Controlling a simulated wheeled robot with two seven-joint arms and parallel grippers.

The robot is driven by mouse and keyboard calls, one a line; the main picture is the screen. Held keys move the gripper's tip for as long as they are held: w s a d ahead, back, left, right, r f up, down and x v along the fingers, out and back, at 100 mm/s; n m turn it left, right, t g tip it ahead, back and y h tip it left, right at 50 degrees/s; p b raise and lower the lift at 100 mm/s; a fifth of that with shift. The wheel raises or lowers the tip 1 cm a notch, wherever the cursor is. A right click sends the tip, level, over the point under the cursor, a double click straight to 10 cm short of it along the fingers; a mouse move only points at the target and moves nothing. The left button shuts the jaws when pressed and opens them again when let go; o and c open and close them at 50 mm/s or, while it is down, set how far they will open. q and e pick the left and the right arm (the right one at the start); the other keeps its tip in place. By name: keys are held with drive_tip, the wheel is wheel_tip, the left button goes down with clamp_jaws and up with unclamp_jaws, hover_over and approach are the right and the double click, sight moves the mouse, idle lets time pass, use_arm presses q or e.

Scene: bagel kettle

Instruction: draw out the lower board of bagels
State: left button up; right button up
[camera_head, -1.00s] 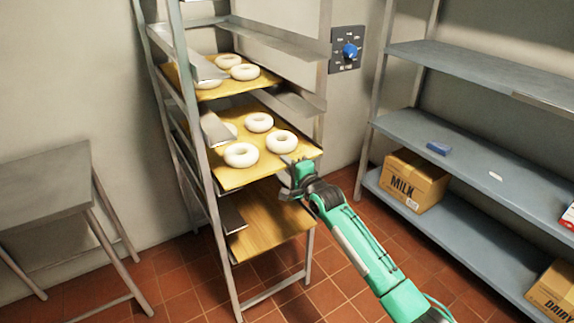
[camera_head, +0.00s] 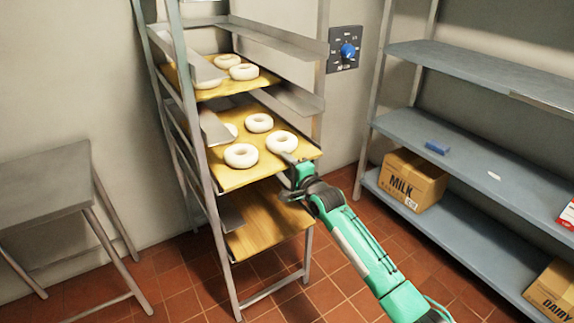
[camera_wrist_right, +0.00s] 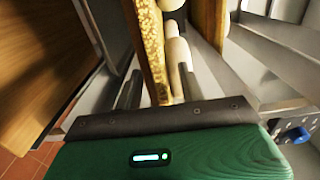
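The lower board of bagels (camera_head: 232,179) is a yellow board on the middle level of the metal rack, with several pale bagels (camera_head: 241,156) on it. Its front right corner is by my right gripper (camera_head: 290,162). In the right wrist view the board's edge (camera_wrist_right: 151,45) runs between the two fingers of my right gripper (camera_wrist_right: 160,88). A gap shows between the board and the right-hand finger, so the gripper looks open around the edge. Pale bagels (camera_wrist_right: 178,55) show beside the board there. My left gripper is not in view.
Another board with bagels (camera_head: 208,93) sits above, and a bare board (camera_head: 262,228) sits below. A blue-grey shelf unit (camera_head: 470,145) with a milk box (camera_head: 402,181) stands right; a grey table (camera_head: 45,185) stands left. Tiled floor in front of the rack is free.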

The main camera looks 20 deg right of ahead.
drive_tip(key=shift+r+p+v, duration=0.2)
drive_tip(key=shift+p+v, duration=0.9)
drive_tip(key=shift+v, duration=0.3)
use_arm(q)
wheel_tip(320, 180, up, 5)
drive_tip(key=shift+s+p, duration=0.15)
drive_tip(key=shift+p, duration=1.1)
use_arm(e)
drive_tip(key=v, duration=0.4)
drive_tip(key=shift+f, duration=0.1)
